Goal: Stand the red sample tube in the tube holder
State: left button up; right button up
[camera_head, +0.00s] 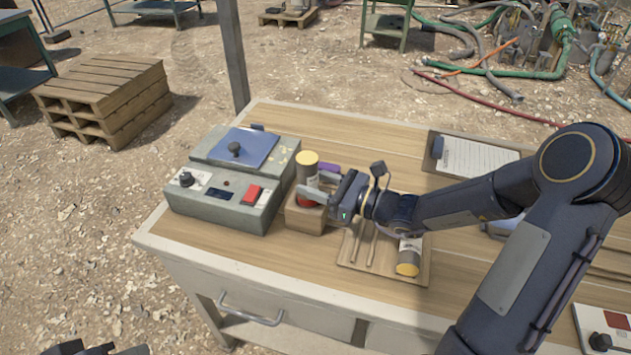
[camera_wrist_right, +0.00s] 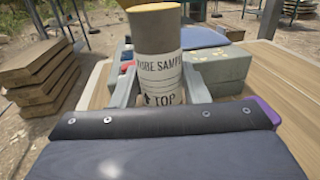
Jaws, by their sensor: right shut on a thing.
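The red sample tube (camera_head: 307,170) stands upright with a tan end on top, a white label and red low down. It also shows in the right wrist view (camera_wrist_right: 158,50), with "SAMPLE" and "TOP" on its label. My right gripper (camera_head: 312,192) is shut on it from the right. The tube is at the wooden tube holder (camera_head: 303,223); its lower end is hidden, so I cannot tell how deep it sits. A purple thing (camera_head: 328,168) shows just behind the holder. Dark parts of my left gripper (camera_head: 100,349) show at the bottom left edge; its jaws are unclear.
A grey-green instrument (camera_head: 205,207) with a blue lid stands close left of the holder. A wooden tray (camera_head: 352,262) with thin sticks and a yellow-ended tube (camera_head: 409,258) lies to the right, under my right arm. A clipboard (camera_head: 475,157) lies behind. The bench front left is clear.

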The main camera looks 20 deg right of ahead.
jog(key=shift+f, duration=0.4)
jog(key=o, duration=1.4)
jog(key=v, duration=0.8)
jog(key=shift+a, duration=0.1)
